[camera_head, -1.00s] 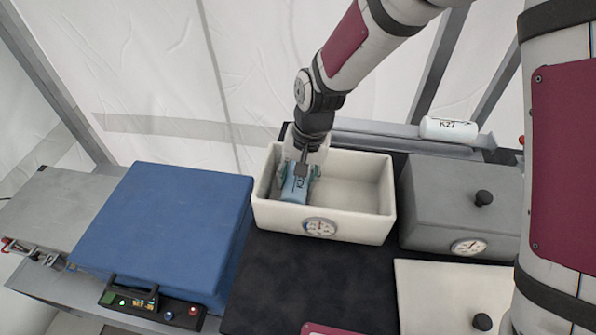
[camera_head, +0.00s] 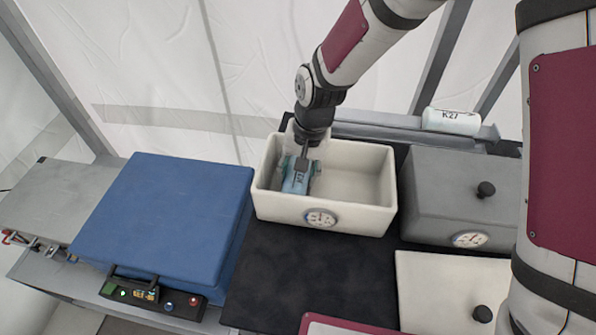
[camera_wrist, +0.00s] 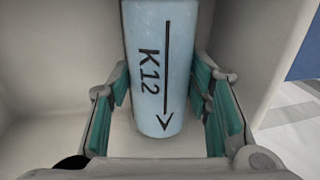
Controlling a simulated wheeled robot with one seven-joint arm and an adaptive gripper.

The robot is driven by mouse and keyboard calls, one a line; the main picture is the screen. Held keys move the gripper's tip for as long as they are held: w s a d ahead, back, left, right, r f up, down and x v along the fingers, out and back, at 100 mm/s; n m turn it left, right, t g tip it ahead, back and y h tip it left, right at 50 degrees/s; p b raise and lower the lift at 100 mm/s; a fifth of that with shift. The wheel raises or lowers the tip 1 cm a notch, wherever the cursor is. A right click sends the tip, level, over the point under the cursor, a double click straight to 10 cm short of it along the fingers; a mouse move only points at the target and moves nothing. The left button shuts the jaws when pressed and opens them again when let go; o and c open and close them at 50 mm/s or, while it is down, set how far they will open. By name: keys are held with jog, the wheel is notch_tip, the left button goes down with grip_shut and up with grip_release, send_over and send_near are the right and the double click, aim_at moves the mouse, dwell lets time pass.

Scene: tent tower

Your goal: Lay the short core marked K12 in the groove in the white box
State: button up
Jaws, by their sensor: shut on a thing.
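The short core marked K12 (camera_head: 296,182) is a light blue cylinder with a black arrow. It is inside the left end of the open white box (camera_head: 350,216). In the wrist view the core (camera_wrist: 158,60) lies lengthwise between the teal finger pads, its arrow pointing toward my gripper. My gripper (camera_head: 301,170) reaches down into the box and is shut on the core. Its fingers also show in the wrist view (camera_wrist: 166,108). The groove cannot be made out; the core and fingers cover the floor there. I cannot tell whether the core touches the floor.
A white cylinder marked K27 (camera_head: 450,121) lies on the rail behind. A closed grey box (camera_head: 450,205) stands right of the white box, with a white lid (camera_head: 440,285) in front of it. A blue case (camera_head: 165,215) stands left. The dark mat (camera_head: 290,275) in front is clear.

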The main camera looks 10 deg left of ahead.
jog(key=shift+f, duration=0.3)
jog(key=o, duration=1.5)
jog(key=shift+c, duration=0.2)
jog(key=shift+r, duration=0.1)
notch_tip(320, 180, up, 12)
jog(key=d, duration=0.2)
